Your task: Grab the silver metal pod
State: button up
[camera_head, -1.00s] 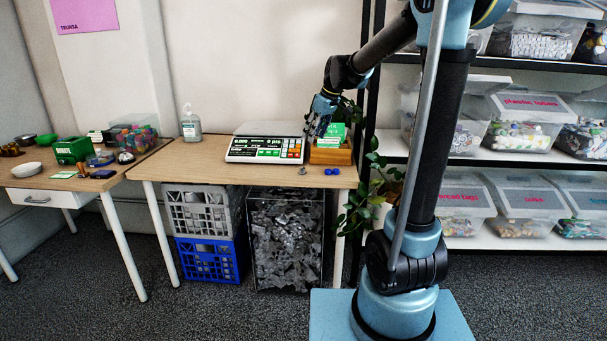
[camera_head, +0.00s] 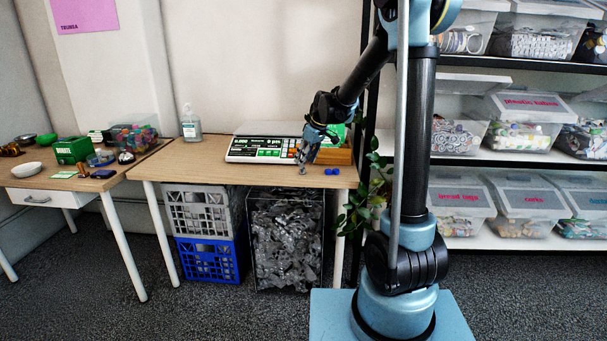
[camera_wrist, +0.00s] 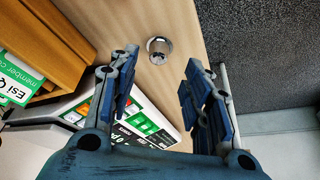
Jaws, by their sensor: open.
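The silver metal pod (camera_wrist: 159,47) is a small shiny round piece on the wooden table, near the table's edge in the wrist view. In the head view it is a small grey spot (camera_head: 302,170) in front of the scale, just below my gripper. My gripper (camera_wrist: 160,92) is open and empty, its two blue fingers spread apart. The pod lies beyond the fingertips, in line with the gap between them. In the head view my gripper (camera_head: 305,160) is over the table's front right part, close to the pod.
A counting scale (camera_head: 262,149) stands behind and left of my gripper. A wooden box (camera_head: 336,155) with green cards is to its right. Blue items (camera_head: 332,171) lie right of the pod. A hand gel bottle (camera_head: 191,124) stands further left. The table front left is clear.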

aim_at(302, 170)
jog(key=shift+x, duration=2.3)
jog(key=shift+w+d, duration=0.1)
jog(key=shift+d, duration=0.05)
jog(key=c, duration=0.8)
